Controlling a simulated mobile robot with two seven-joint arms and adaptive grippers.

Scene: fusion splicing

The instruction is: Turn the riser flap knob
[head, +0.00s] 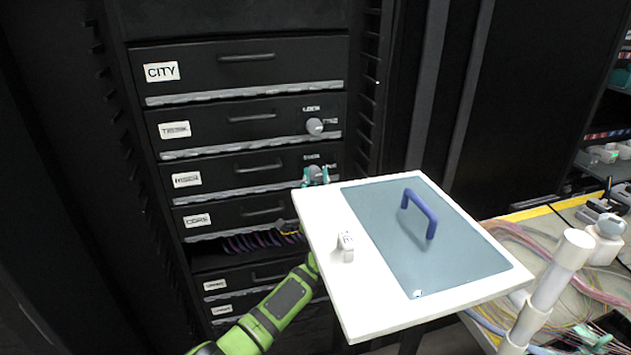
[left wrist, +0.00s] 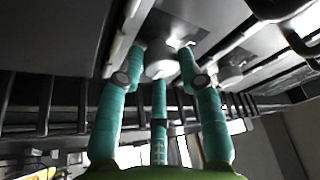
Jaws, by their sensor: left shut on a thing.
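The riser flap (head: 240,169) is a black drawer-like front in the rack, with a white label at its left. Its grey knob (head: 316,172) is at the flap's right end, partly hidden by my fingers. My left gripper (head: 316,178) has its teal fingers around this knob and is shut on it. The left wrist view shows the round grey knob (left wrist: 160,62) between the fingertips. The knob's pointer and exact angle are too small to tell. My right gripper is not in view.
A white board (head: 335,285) with a blue-grey panel and blue handle (head: 419,213) stands in front of the rack's lower right, hiding part of my left arm. Cables and white tubes (head: 548,285) crowd the right.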

